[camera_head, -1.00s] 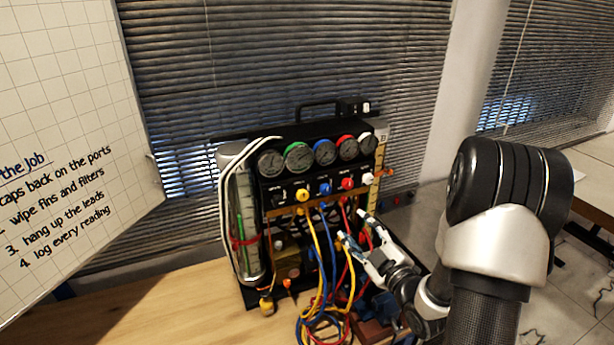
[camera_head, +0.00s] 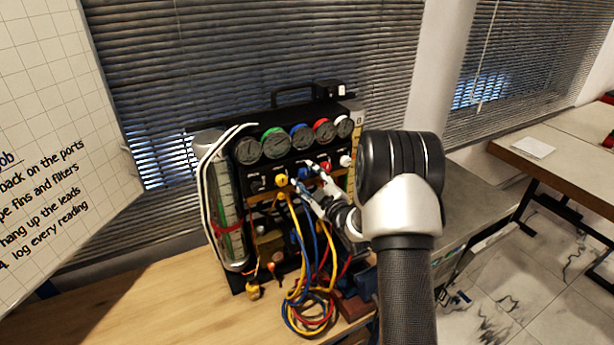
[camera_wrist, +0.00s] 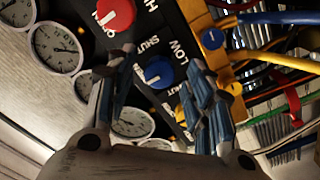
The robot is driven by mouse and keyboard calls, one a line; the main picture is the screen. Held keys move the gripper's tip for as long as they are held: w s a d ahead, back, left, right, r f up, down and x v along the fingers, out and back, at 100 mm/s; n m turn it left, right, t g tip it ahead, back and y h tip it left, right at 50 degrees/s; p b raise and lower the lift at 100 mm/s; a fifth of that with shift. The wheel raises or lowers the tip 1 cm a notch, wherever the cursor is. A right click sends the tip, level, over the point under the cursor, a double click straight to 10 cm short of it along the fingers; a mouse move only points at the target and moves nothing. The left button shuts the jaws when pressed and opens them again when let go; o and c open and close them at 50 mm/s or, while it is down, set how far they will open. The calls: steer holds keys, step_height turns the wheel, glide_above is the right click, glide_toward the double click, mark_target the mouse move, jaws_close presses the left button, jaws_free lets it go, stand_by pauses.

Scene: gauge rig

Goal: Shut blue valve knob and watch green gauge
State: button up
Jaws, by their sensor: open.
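The blue valve knob (camera_wrist: 158,72) shows in the wrist view, on a dark panel lettered SHUT and LOW. My gripper (camera_wrist: 159,60) is open, with one fingertip on each side of the blue knob in that view. Whether the fingers touch it cannot be told. The green-rimmed gauge (camera_head: 275,144) is second from the left in the gauge row. Its needle reading is too small to make out.
A yellow knob (camera_head: 281,180) sits left of my gripper, and a red knob (camera_wrist: 115,14) is close by in the wrist view. Yellow, blue and red hoses (camera_head: 313,285) hang below and coil on the wooden bench (camera_head: 150,305). A clear cylinder (camera_head: 228,205) stands at the rig's left.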

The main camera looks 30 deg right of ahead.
steer(key=shift+w, duration=0.45)
steer(key=shift+c, duration=0.2)
steer(key=c, duration=1)
